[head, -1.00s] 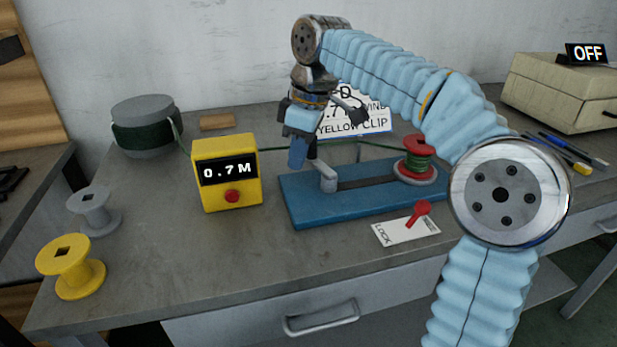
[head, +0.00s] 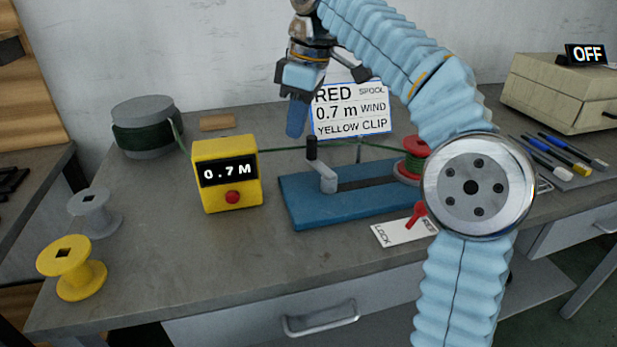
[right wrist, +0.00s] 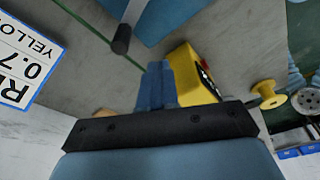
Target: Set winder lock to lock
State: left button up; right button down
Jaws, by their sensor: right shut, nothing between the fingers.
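The winder (head: 345,194) is a blue base with a grey crank and black knob (head: 311,149) at its left end and a red spool (head: 415,158) with green cord at its right end. In front lies a white lock plate (head: 394,231) marked LOCK at its left. Its red lever (head: 416,216) leans toward the plate's right end, away from LOCK; my right arm partly covers that end. My right gripper (head: 297,120) is shut and empty, above and just left of the crank knob. Its fingers also show in the right wrist view (right wrist: 156,86). My left gripper is out of view.
A yellow counter (head: 226,190) reads 0.7 M. Behind the winder, a card (head: 350,110) reads RED, 0.7 m, YELLOW CLIP. Grey (head: 94,213) and yellow spools (head: 71,267) stand left. Pens (head: 560,150) and a beige box (head: 560,92) marked OFF are right. The front table area is clear.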

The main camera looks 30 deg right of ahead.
aim_at(419, 210)
jog(key=k+j, duration=1.2)
jog(key=j, duration=0.15)
